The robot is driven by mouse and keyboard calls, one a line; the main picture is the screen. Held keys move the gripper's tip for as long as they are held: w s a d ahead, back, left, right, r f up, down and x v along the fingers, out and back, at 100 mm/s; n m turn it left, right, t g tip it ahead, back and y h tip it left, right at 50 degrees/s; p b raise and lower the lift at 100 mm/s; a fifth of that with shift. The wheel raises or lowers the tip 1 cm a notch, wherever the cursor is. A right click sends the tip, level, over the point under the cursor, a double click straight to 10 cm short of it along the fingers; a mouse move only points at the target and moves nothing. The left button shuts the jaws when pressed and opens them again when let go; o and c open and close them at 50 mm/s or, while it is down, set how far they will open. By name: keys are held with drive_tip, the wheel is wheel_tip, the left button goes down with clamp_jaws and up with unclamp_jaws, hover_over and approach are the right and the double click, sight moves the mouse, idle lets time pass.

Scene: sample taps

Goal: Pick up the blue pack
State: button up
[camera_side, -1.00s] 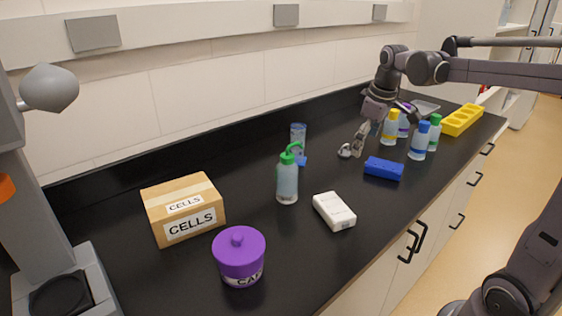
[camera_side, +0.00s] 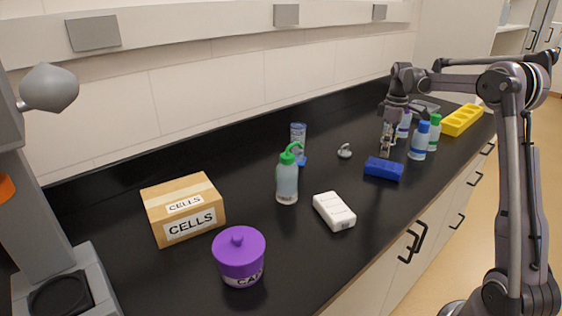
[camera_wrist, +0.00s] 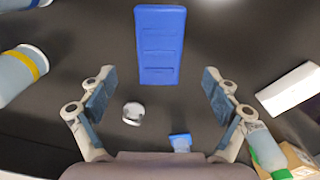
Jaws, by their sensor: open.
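The blue pack (camera_side: 384,169) lies flat on the black bench in the side view, near the bench's front edge. In the wrist view the blue pack (camera_wrist: 160,50) lies ahead of the fingers, its long side running up the picture. My gripper (camera_wrist: 160,92) is open and empty, its two fingers spread wider than the pack. In the side view my gripper (camera_side: 386,150) hangs pointing down just behind the pack, apart from it as far as I can tell.
Several bottles, including a blue-capped one (camera_side: 420,140) and a green-capped one (camera_side: 434,133), stand close right of the pack. A yellow rack (camera_side: 462,120) is beyond them. A small grey item (camera_side: 345,151), a wash bottle (camera_side: 287,180) and a white box (camera_side: 334,211) are to the left.

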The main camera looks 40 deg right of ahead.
sight(385, 164)
drive_tip(key=shift+s+d+f, duration=0.1)
drive_tip(key=shift+f, duration=3)
drive_tip(key=c, duration=1.4)
